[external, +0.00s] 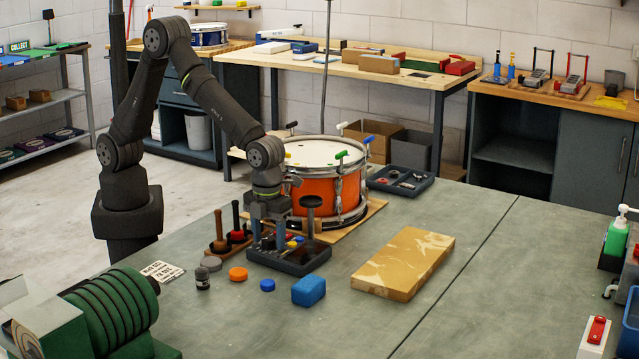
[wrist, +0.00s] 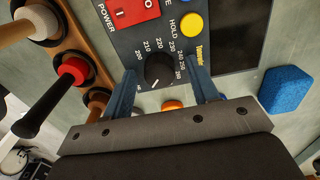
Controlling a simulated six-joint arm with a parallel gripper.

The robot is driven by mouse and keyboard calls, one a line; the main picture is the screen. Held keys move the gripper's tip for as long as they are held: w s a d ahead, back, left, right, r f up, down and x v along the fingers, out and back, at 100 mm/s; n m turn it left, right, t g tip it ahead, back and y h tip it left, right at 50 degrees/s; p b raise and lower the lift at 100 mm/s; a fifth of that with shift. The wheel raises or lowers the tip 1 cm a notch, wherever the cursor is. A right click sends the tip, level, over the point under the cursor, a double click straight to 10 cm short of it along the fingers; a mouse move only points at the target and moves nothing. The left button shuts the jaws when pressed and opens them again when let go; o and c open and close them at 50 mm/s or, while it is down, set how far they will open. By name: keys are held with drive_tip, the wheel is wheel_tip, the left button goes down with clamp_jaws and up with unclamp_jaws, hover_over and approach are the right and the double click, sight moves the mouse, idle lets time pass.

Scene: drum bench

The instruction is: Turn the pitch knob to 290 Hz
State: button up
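The pitch knob (wrist: 158,70) is a round black dial with a white pointer mark in the wrist view. Pitch numbers ring it, with 210, 220 and 230 along its far side; the pointer's exact reading is too small to tell. It sits on a dark control panel (wrist: 140,38) with a red power switch (wrist: 133,12) and a yellow button (wrist: 192,25) by the word HOLD. My gripper (wrist: 162,74) is open, its two blue fingers standing apart on either side of the knob with gaps visible. In the external view my gripper (external: 270,238) points down at the bench; the knob is hidden there.
A wooden rack of mallets (external: 220,246) stands close left of my gripper. An orange drum (external: 322,182) is behind it. An orange disc (external: 238,274), a blue cap (external: 267,285) and a blue sponge (external: 309,291) lie in front.

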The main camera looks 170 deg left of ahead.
sight(269, 239)
drive_tip(key=shift+r, duration=0.1)
wheel_tip(269, 239, up, 17)
idle(0.5)
idle(0.4)
wheel_tip(269, 239, down, 17)
drive_tip(key=shift+f, duration=0.15)
idle(0.5)
